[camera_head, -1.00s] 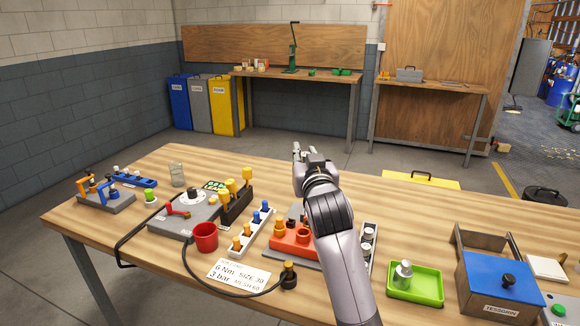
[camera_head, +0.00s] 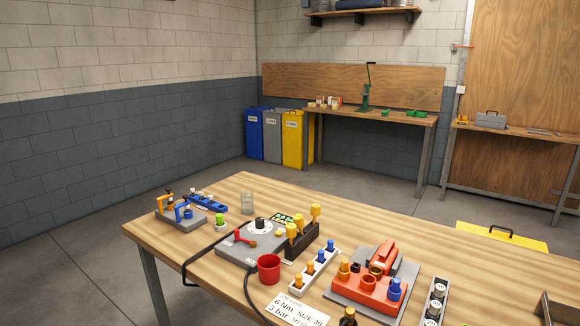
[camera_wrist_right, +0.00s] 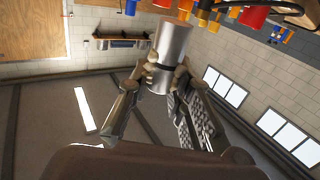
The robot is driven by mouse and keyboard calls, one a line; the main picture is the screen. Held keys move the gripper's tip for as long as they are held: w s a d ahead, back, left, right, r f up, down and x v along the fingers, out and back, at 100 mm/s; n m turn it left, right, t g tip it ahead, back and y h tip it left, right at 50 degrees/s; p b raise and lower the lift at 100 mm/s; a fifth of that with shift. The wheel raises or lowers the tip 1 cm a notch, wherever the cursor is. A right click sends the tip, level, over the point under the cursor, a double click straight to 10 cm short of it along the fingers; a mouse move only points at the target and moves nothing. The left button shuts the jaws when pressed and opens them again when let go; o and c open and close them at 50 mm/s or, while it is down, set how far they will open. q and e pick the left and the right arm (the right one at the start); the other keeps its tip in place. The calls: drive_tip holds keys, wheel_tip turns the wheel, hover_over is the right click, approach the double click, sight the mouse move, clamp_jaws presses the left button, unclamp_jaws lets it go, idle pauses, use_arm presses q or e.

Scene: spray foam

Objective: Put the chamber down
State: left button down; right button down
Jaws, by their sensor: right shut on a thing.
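In the right wrist view a smooth silver cylinder (camera_wrist_right: 173,42), which looks like the chamber, is between the fingers of my right gripper (camera_wrist_right: 163,76). The gripper is shut on its end, and the fingers and a dark band cover part of it. Neither gripper shows in the head view. A red fixture on a grey plate (camera_head: 368,284) stands on the wooden table (camera_head: 215,268), with orange and blue pieces on it. A grey station with a dial (camera_head: 250,240) stands to its left.
Bare wood shows along the table's left front and behind the fixture.

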drive_tip(key=shift+s, duration=0.45)
drive_tip(key=w+r+h, duration=0.1)
drive_tip(key=w+r, duration=0.2)
drive_tip(key=w, duration=0.4)
drive_tip(key=w+r, duration=0.3)
drive_tip(key=w, duration=0.5)
drive_tip(key=w+d+r+m+h, duration=0.1)
drive_tip(key=w+r, duration=0.8)
drive_tip(key=r, duration=0.3)
drive_tip(key=shift+w+r, duration=0.2)
drive_tip(key=shift+r, duration=0.2)
wheel_tip(320, 180, down, 20)
drive_tip(key=shift+r, duration=0.15)
drive_tip(key=shift+b, duration=0.35)
drive_tip(key=c, duration=1.4)
unclamp_jaws()
drive_tip(key=shift+c, duration=0.2)
